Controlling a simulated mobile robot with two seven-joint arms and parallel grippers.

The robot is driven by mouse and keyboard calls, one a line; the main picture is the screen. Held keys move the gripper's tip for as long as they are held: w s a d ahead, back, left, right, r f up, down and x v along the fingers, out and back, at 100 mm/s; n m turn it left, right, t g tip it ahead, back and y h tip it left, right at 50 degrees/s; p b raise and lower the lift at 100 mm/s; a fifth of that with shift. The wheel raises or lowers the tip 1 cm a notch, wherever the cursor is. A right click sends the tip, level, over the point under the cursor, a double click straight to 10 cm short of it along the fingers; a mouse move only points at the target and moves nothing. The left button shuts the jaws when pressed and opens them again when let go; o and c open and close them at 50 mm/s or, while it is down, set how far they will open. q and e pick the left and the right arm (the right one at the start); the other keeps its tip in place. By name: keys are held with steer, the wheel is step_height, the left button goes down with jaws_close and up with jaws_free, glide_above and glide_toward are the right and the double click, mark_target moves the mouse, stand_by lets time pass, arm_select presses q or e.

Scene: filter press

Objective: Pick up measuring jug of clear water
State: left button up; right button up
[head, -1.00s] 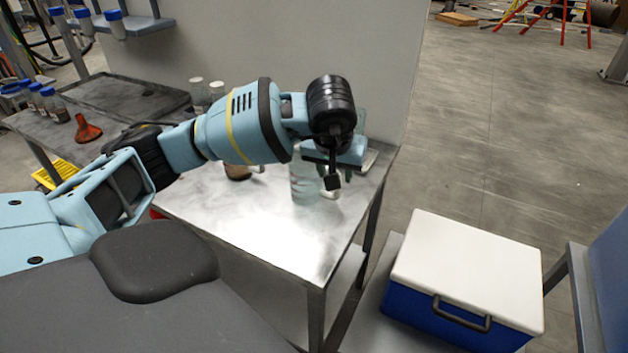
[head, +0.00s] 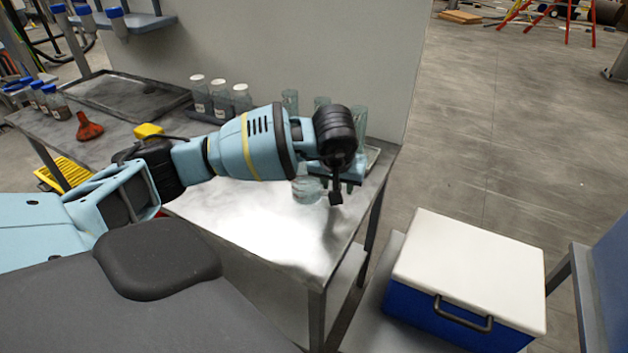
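The measuring jug of clear water (head: 306,190) stands on the metal table. Only its lower part shows, because my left wrist and forearm cover its top. My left gripper (head: 338,190) points down just right of the jug in the picture. One dark fingertip shows clearly; the rest is hidden behind the wrist, so I cannot tell its opening or whether it touches the jug. My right gripper is out of view.
Capped bottles (head: 221,101) and clear glass vessels (head: 290,100) stand behind my arm. An orange-red funnel (head: 88,126) lies on the side bench. A blue cooler with a white lid (head: 468,268) sits at the lower right. The metal table's front (head: 270,230) is clear.

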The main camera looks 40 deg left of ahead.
arm_select(q)
jaws_close()
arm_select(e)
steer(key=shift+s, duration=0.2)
arm_select(q)
steer(key=shift+r, duration=0.3)
steer(key=shift+r, duration=1.45)
steer(key=s+d+r+b, duration=0.1)
steer(key=s+d, duration=0.9)
steer(key=d, duration=0.2)
steer(key=shift+r, duration=0.3)
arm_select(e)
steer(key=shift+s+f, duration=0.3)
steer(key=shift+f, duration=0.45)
arm_select(q)
steer(key=shift+d, duration=0.15)
